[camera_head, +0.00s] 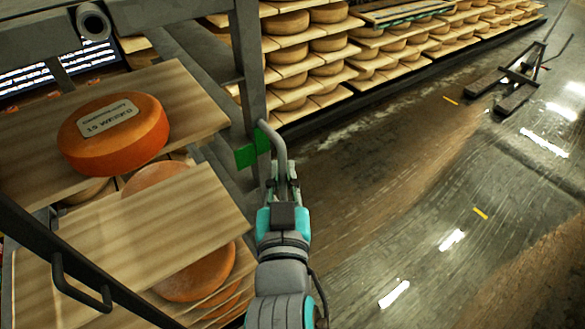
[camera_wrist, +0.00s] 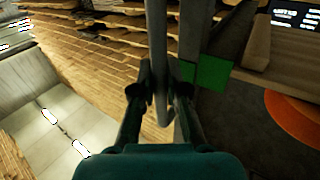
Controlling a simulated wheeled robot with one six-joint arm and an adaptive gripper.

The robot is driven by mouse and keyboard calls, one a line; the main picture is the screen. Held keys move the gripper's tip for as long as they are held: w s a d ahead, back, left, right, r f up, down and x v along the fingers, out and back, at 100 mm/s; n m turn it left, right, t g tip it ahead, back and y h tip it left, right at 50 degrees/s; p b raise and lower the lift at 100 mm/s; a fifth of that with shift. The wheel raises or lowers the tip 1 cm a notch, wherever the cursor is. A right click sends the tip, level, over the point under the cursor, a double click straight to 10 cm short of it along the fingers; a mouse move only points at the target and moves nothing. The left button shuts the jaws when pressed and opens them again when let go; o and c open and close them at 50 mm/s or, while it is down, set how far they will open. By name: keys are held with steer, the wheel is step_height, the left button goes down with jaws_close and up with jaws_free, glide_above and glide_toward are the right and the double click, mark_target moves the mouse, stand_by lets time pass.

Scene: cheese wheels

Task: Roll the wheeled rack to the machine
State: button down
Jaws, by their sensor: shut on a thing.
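The wheeled rack (camera_head: 247,75) stands close at the left in the head view, a dark metal frame with wooden boards. An orange cheese wheel (camera_head: 114,134) with a white label lies on an upper board, and more wheels sit below. My gripper (camera_head: 282,178) is shut on the rack's grey bar handle (camera_head: 278,140). In the wrist view the handle (camera_wrist: 157,60) runs down between the two fingers (camera_wrist: 160,88). A green tag (camera_head: 246,156) is on the rack beside the handle. The rack's wheels are hidden. I cannot make out the machine for certain.
Long shelves of cheese wheels (camera_head: 335,70) line the back wall. A pallet truck (camera_head: 510,85) stands on the floor at the upper right. The wet, shiny floor (camera_head: 420,220) between is clear. A dark handle (camera_head: 80,285) shows at lower left.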

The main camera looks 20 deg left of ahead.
mark_target(282, 140)
steer(key=shift+f, duration=0.1)
stand_by(0.3)
steer(key=c, duration=1.2)
jaws_free()
step_height(282, 140, up, 10)
steer(key=shift+f, duration=0.1)
steer(key=shift+s+d+r, duration=0.1)
steer(key=shift+s+r, duration=0.1)
steer(key=shift+r, duration=0.15)
steer(key=shift+w+f, duration=0.15)
steer(key=shift+f, duration=0.1)
